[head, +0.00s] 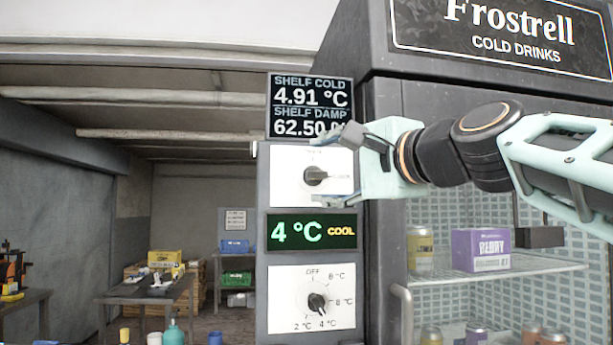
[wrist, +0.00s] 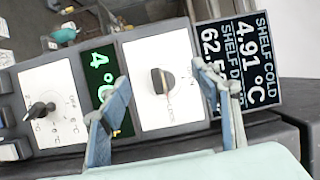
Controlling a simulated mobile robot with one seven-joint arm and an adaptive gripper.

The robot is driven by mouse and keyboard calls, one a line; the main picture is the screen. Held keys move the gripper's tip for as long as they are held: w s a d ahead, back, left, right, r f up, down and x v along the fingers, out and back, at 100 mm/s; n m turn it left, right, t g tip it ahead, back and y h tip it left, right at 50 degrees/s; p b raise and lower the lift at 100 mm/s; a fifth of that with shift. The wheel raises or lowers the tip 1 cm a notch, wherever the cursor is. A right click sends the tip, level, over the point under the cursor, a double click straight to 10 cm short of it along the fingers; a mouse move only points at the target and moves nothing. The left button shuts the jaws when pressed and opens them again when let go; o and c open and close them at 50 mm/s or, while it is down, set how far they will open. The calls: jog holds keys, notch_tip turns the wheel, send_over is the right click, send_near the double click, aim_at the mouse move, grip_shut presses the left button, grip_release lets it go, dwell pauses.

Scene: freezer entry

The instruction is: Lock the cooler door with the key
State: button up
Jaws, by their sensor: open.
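The key (head: 315,176) is a dark piece on a round lock in the upper white plate (head: 285,190) of the cooler's control panel. A LOCK mark is printed to its right in the head view and below it in the wrist view. The key also shows in the wrist view (wrist: 161,80), between my fingertips. My gripper (head: 327,167) is open, one finger on each side of the key, with a gap on both sides in the wrist view (wrist: 165,84). The cooler door's handle (head: 402,312) is at the left edge of the shelf opening; I cannot tell whether the door is fully shut.
Below the key plate are a green 4 °C display (head: 311,231) and a temperature dial (head: 317,302). A shelf readout (head: 310,105) stands above. Drinks stand on the cooler shelf (head: 500,270). Tables and crates are at the back left.

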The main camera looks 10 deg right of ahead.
jog(key=shift+s, duration=2.1)
jog(key=s+a+f+n+g+h, duration=0.2)
jog(key=f+n+g, duration=0.15)
jog(key=f, duration=1.05)
jog(key=s+a+f+n+g+h, duration=0.1)
jog(key=s+a+f+n+g, duration=0.2)
jog(key=f, duration=1.1)
jog(key=s+d+f+n+g+h, duration=0.1)
jog(key=s+d+f+n+g, duration=0.1)
jog(key=s+f, duration=0.35)
jog(key=s+d+f+n+g+h+p, duration=0.1)
jog(key=s+d+f+n+h, duration=0.1)
jog(key=f, duration=0.6)
jog(key=s+d+f+n+g+h, duration=0.1)
jog(key=s+d+f+n+g, duration=0.15)
jog(key=f, duration=0.45)
notch_tip(320, 180, up, 14)
jog(key=a+p, duration=0.1)
jog(key=p, duration=1.2)
jog(key=shift+s+f+t, duration=0.2)
jog(key=shift+s+t, duration=0.05)
jog(key=shift+t, duration=0.05)
